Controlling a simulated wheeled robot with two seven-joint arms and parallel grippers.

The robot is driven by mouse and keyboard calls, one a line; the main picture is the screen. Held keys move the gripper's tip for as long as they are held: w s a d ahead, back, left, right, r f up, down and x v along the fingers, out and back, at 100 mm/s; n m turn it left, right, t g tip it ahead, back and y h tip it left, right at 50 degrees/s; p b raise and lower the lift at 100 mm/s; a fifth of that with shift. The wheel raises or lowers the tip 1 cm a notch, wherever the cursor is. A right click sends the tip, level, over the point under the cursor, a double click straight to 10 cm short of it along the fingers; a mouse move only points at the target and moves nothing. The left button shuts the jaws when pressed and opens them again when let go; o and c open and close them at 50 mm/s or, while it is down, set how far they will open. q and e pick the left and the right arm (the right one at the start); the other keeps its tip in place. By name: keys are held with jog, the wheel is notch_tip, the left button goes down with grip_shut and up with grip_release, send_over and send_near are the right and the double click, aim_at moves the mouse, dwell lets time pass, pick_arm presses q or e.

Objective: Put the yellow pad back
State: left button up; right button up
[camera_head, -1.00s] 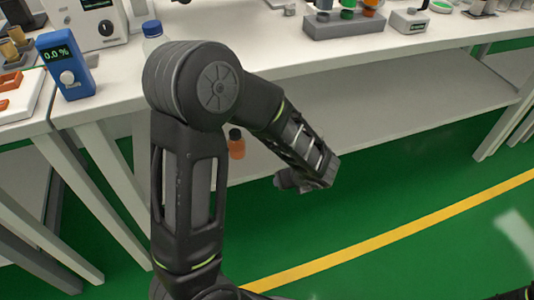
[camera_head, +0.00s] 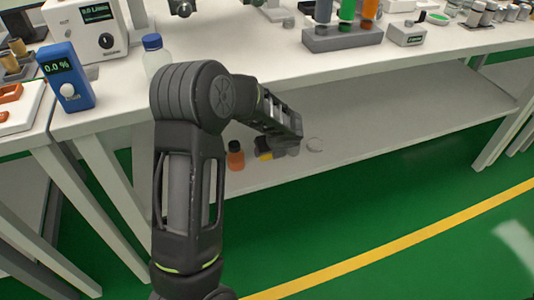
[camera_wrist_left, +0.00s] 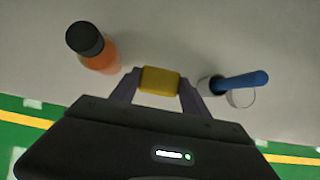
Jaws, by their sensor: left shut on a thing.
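The yellow pad (camera_wrist_left: 160,81) is a small block held between the two fingers of my left gripper (camera_wrist_left: 158,84) in the left wrist view. In the head view a bit of its yellow (camera_head: 266,155) shows at the end of my left arm, over the lower shelf (camera_head: 400,115). The dark hand and forearm hide most of it there. I cannot tell whether the pad touches the shelf. My right gripper is in neither view.
An orange bottle with a black cap (camera_wrist_left: 97,55) stands left of the pad on the shelf. To the right are a blue-handled item (camera_wrist_left: 243,81) and a clear round item (camera_wrist_left: 241,98). The white tabletop (camera_head: 240,50) overhangs the shelf. Bare shelf extends further right.

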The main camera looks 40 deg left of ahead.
pick_arm(q)
jog(key=shift+w+a, duration=0.55)
jog(key=shift+a, duration=0.15)
jog(key=shift+f+b, duration=0.9)
jog(key=shift+f, duration=0.8)
jog(key=shift+f, duration=0.1)
jog(key=shift+f, duration=0.15)
jog(key=o, duration=1.3)
